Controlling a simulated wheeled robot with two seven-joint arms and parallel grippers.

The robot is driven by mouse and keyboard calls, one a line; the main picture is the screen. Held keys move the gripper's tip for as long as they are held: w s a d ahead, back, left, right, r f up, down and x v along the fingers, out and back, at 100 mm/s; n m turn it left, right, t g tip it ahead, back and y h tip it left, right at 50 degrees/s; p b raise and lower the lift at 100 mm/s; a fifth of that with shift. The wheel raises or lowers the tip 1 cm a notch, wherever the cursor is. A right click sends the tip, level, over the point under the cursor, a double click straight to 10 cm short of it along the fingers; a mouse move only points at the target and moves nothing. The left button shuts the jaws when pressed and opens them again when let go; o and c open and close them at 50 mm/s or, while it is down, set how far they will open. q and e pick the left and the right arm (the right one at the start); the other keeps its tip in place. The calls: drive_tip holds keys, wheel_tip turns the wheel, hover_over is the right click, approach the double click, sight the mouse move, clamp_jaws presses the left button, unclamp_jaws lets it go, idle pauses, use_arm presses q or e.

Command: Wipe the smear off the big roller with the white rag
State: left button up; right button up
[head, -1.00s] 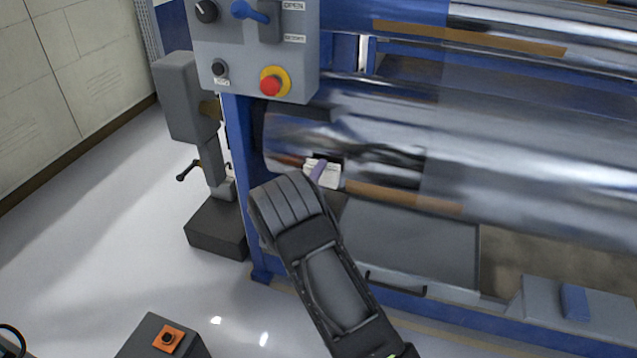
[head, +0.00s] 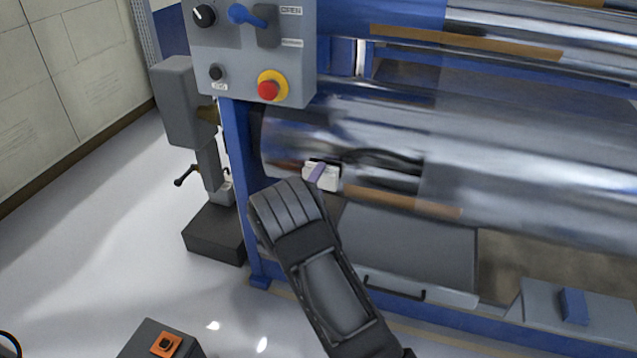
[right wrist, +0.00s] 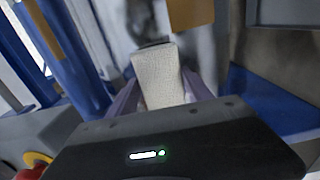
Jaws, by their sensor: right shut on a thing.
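The big roller (head: 520,180) is a shiny metal cylinder lying across the blue machine in the head view. My right gripper (head: 317,173) is at the lower front of its left end, shut on the white rag (head: 328,180). In the right wrist view the rag (right wrist: 158,80) stands out between the purple fingers of the gripper (right wrist: 163,92), its far end at or very near the roller (right wrist: 140,20). I cannot tell whether it touches. Dark streaks show on the roller above the rag; I cannot tell smear from reflection. My left gripper is not in view.
A grey control box (head: 250,50) with a red stop button (head: 268,90) is above left of the right gripper. A grey panel (head: 410,245) lies below the roller. A grey post stand (head: 205,150) is at left. Open floor lies at lower left.

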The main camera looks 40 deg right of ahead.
sight(332, 183)
drive_tip(key=shift+b+x, duration=0.3)
drive_tip(key=shift+x, duration=0.5)
drive_tip(key=shift+s, duration=0.15)
drive_tip(key=shift+s+d+p, duration=0.35)
drive_tip(key=shift+s+d, duration=0.05)
drive_tip(key=shift+s, duration=0.15)
drive_tip(key=shift+s+d, duration=0.45)
drive_tip(key=shift+s, duration=0.35)
drive_tip(key=shift+s+d, duration=0.1)
drive_tip(key=shift+s+d+p, duration=0.3)
drive_tip(key=shift+s+d, duration=0.1)
drive_tip(key=shift+s, duration=0.05)
drive_tip(key=shift+s+d, duration=0.6)
drive_tip(key=shift+s, duration=0.2)
drive_tip(key=shift+s+d, duration=0.1)
drive_tip(key=shift+s+d+p, duration=0.2)
drive_tip(key=shift+s+d, duration=0.2)
drive_tip(key=shift+s, duration=0.3)
drive_tip(key=shift+s+d+p, duration=0.15)
drive_tip(key=shift+s+d, duration=0.3)
drive_tip(key=shift+s, duration=0.25)
